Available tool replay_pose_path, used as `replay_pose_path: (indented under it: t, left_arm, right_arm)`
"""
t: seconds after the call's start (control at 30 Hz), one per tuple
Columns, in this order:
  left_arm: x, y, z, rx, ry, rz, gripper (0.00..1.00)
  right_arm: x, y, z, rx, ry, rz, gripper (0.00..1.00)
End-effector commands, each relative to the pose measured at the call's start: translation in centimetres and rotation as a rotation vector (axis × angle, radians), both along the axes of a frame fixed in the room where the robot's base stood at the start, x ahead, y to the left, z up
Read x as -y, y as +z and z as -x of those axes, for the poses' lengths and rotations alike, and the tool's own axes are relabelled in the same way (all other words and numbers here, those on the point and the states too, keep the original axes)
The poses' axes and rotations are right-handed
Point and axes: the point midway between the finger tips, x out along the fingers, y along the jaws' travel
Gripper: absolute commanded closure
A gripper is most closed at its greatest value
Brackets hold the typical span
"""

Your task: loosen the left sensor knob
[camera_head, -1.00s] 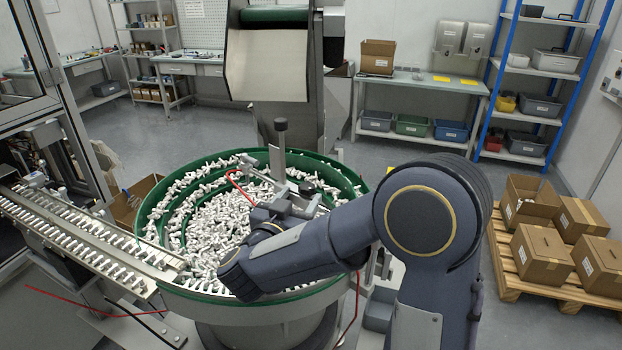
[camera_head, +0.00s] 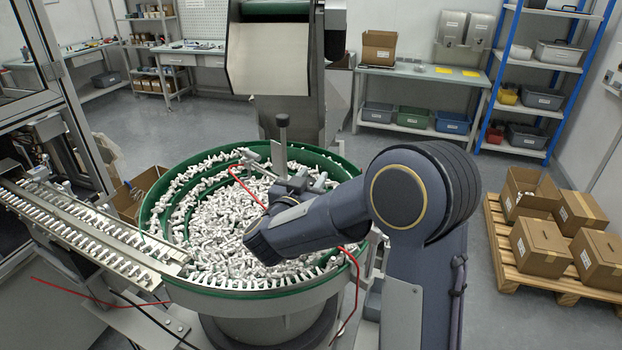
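My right gripper (camera_head: 287,188) reaches over the green bowl feeder (camera_head: 150,200) to the sensor bracket. Its fingers are small and partly hidden by my own wrist, so I cannot tell whether they are open or shut. The sensor bracket (camera_head: 278,155) is a grey upright post with a dark knob (camera_head: 282,120) on top and a crossbar at the bowl's far side. Grey fittings at the crossbar crowd around my gripper. I cannot make out which fitting is the left sensor knob, nor whether the gripper touches it. My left gripper is not in view.
A red cable (camera_head: 240,180) crosses the bowl by my gripper. A chute (camera_head: 268,70) stands behind. Cardboard boxes (camera_head: 540,250) sit on a pallet at the right.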

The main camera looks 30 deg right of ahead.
Motion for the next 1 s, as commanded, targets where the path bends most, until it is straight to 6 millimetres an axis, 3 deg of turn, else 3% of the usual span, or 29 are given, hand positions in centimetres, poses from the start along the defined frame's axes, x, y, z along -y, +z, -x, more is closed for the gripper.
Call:
replay_pose_path:
  t: [0.03,0.1,0.47,1.0]
  left_arm:
    - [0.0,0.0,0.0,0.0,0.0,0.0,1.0]
    - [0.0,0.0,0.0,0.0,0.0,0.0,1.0]
    - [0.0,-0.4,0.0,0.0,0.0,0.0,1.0]
    - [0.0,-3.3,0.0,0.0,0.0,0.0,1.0]
  right_arm:
    - [0.0,0.0,0.0,0.0,0.0,0.0,0.8]
    - [0.0,0.0,0.0,0.0,0.0,0.0,0.89]
    - [0.0,-0.1,0.0,0.0,0.072,0.0,0.89]
    - [-0.4,-0.2,-0.4,0.003,0.419,0.0,0.89]
